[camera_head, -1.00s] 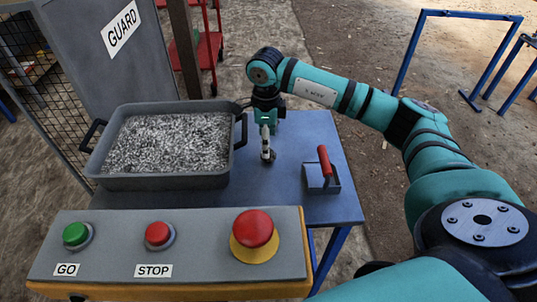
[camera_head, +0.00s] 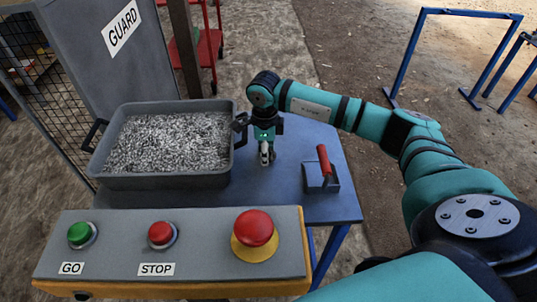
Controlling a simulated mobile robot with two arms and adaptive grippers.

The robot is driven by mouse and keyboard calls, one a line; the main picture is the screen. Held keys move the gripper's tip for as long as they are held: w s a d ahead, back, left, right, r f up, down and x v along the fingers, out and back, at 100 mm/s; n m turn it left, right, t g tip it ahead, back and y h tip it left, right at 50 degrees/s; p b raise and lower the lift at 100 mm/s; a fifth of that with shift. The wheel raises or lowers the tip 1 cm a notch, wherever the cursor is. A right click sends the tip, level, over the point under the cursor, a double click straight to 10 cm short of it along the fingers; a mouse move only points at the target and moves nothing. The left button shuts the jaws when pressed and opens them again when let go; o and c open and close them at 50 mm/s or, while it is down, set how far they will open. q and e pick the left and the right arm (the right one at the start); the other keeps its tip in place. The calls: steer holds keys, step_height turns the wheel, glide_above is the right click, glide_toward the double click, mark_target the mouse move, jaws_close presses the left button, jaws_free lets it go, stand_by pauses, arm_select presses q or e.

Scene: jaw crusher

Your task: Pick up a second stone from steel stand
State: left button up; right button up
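My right arm comes in from the right, and its gripper (camera_head: 265,158) points down over the blue steel table (camera_head: 200,199). It is just right of the grey tray, close to the tabletop. The fingers look close together, but I cannot tell whether they are shut or hold something. No separate stone can be made out on the table; one at the fingertips could be hidden. My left gripper is not in view.
A grey tray (camera_head: 165,181) of crushed gravel (camera_head: 165,143) stands on the table. A control panel (camera_head: 190,213) with GO and STOP buttons is in front. The GUARD panel (camera_head: 85,50) stands behind left.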

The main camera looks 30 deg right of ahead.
steer(key=c, duration=0.5)
